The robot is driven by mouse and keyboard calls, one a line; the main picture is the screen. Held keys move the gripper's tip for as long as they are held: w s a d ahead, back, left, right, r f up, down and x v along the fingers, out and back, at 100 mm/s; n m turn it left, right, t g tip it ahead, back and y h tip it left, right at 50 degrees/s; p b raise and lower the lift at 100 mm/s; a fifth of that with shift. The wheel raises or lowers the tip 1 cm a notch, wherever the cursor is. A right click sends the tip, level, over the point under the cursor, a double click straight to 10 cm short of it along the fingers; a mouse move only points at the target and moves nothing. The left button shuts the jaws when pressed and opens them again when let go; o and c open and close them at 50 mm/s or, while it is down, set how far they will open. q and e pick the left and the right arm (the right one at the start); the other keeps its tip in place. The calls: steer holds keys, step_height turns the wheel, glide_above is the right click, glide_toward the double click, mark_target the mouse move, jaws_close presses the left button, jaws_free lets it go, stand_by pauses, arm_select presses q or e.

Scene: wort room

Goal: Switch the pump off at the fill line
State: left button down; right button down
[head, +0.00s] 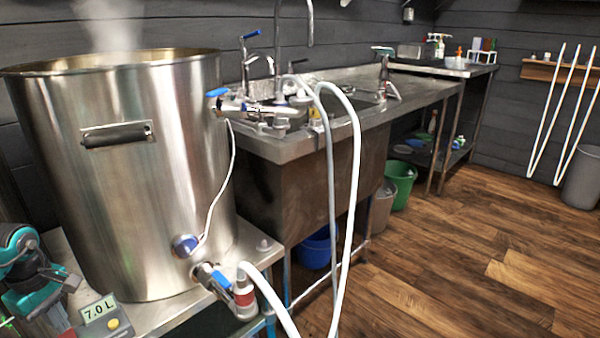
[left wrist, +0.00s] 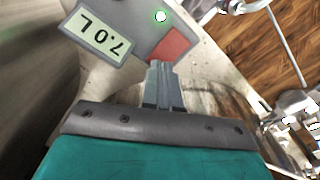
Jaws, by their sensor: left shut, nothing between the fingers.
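A grey control box (head: 118,331) with a pale display reading 7.0 L sits at the lower left, by the steel kettle (head: 170,150). In the left wrist view the box (left wrist: 140,30) also shows a red switch (left wrist: 172,45) and a small lit green-white lamp (left wrist: 161,16). My left gripper (head: 70,284) is teal with grey fingers. In the left wrist view its fingers (left wrist: 158,66) are shut and empty, with the tips close to the red switch; I cannot tell whether they touch it. No fill line mark can be made out on the kettle. My right gripper is out of view.
A blue-handled valve (head: 213,277) at the kettle's base feeds a white hose (head: 268,295). Steam rises from the kettle. A steel sink (head: 300,150) with taps and hoses stands behind right. Buckets are under it. The wooden floor (head: 480,260) at right is clear.

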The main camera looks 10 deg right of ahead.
arm_select(q)
steer(key=shift+f, duration=0.1)
stand_by(0.5)
steer(key=shift+f+b, duration=0.4)
steer(key=shift+f, duration=0.5)
steer(key=shift+r+p, duration=0.3)
steer(key=shift+r, duration=0.05)
step_height(320, 180, up, 6)
steer(key=p, duration=0.4)
steer(key=shift+f, duration=0.25)
steer(key=shift+f, duration=0.1)
